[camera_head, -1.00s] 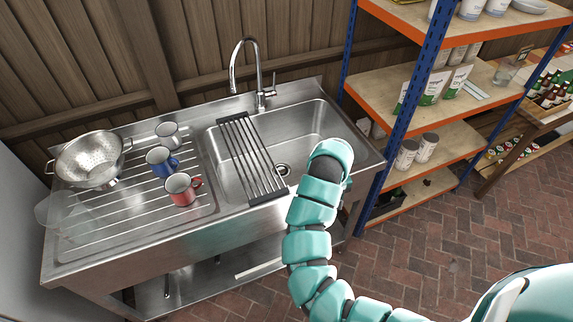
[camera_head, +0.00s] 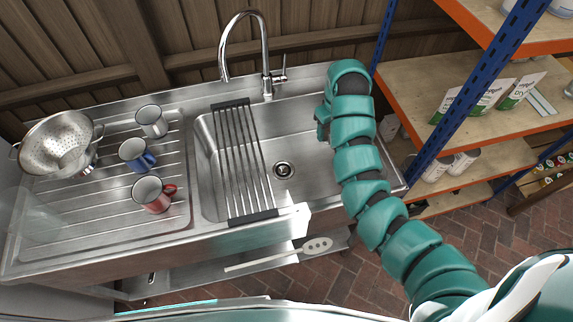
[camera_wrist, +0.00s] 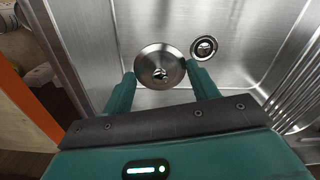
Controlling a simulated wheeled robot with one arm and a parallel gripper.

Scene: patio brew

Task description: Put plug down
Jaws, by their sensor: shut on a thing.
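The plug (camera_wrist: 160,66), a round shiny metal disc with a small centre knob, is between my gripper's (camera_wrist: 161,78) two teal fingertips in the wrist view. My gripper is shut on it over the sink basin (camera_wrist: 255,30). The drain hole (camera_wrist: 206,47) is just right of the plug and apart from it; it also shows in the head view (camera_head: 284,170). In the head view my gripper (camera_head: 322,122) is over the basin's right side, and the plug is hidden there. I cannot tell its height above the basin floor.
A slatted rack (camera_head: 240,160) spans the basin's left part. Several mugs, including a red one (camera_head: 153,194), and a colander (camera_head: 58,143) stand on the drainboard. A tap (camera_head: 264,60) rises behind. Orange-edged shelves (camera_head: 470,110) stand close on the right.

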